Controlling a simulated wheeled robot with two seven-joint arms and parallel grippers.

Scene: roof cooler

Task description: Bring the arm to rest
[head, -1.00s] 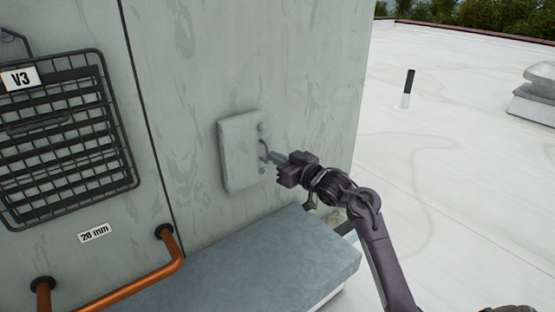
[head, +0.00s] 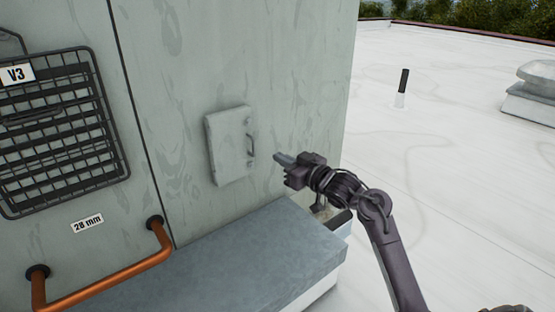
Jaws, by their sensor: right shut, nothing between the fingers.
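My right gripper (head: 281,158) is shut and empty. It is held in the air to the right of a small grey panel door (head: 228,147) on the cooler wall, apart from its dark handle (head: 251,147). The panel door looks closed against the wall. My right arm comes up from the lower right, bent at the elbow. My left gripper is not in view.
A grey ledge (head: 215,262) juts out below the panel, under my gripper. A copper pipe (head: 112,272) and a black wire grille (head: 62,125) tagged V3 are at the left. The white roof (head: 460,200) at the right is open, with a short vent pipe (head: 402,87).

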